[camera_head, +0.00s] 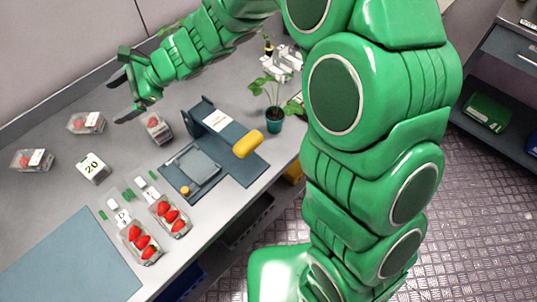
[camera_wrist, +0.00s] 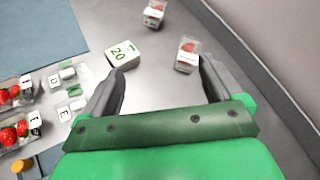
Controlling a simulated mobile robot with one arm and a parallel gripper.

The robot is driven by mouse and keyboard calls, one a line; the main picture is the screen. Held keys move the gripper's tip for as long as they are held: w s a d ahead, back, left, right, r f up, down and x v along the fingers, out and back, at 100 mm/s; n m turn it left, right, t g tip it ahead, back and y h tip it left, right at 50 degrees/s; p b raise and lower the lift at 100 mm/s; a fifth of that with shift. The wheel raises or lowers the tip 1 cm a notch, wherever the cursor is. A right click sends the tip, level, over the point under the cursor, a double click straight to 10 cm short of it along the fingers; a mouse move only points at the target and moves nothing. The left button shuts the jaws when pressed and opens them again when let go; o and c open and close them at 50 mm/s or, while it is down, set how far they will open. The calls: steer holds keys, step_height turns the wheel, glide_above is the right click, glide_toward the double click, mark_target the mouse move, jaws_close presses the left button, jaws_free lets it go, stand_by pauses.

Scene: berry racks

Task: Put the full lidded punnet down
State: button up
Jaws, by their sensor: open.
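Three small clear punnets with red berries and white labels stand apart on the grey bench: one (camera_head: 157,128) right of my gripper, one (camera_head: 86,123) to its left, and one (camera_head: 33,160) at the far left. I cannot tell which is the full lidded one. In the wrist view one punnet (camera_wrist: 187,55) lies beyond the right finger and another (camera_wrist: 153,13) is farther off. My gripper (camera_head: 119,101) is above the bench near the back wall, fingers spread. In the wrist view my gripper (camera_wrist: 163,82) has only bare bench between its fingers.
A white block marked 20 (camera_head: 93,167) stands mid-bench. Two punnets with large strawberries (camera_head: 140,243) (camera_head: 170,216) lie near the front, beside letter tiles. A blue-grey station (camera_head: 197,168) with a yellow object and a potted plant (camera_head: 274,118) are to the right. A blue mat (camera_head: 70,262) lies front left.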

steer(key=s+d+r+n+h, duration=0.1)
steer(key=s+d+n+h, duration=0.3)
steer(key=d, duration=1.2)
steer(key=s+d+r+n+h, duration=0.1)
steer(key=s+d+n+h, duration=0.3)
steer(key=s+d, duration=0.8)
steer(key=s+d+r+n+h, duration=0.1)
steer(key=s+d+n+h, duration=0.2)
steer(key=s+d, duration=0.5)
steer(key=d+h, duration=0.1)
steer(key=d, duration=1.1)
steer(key=shift+s+r+n+h, duration=0.25)
steer(key=shift+r+n+h, duration=0.15)
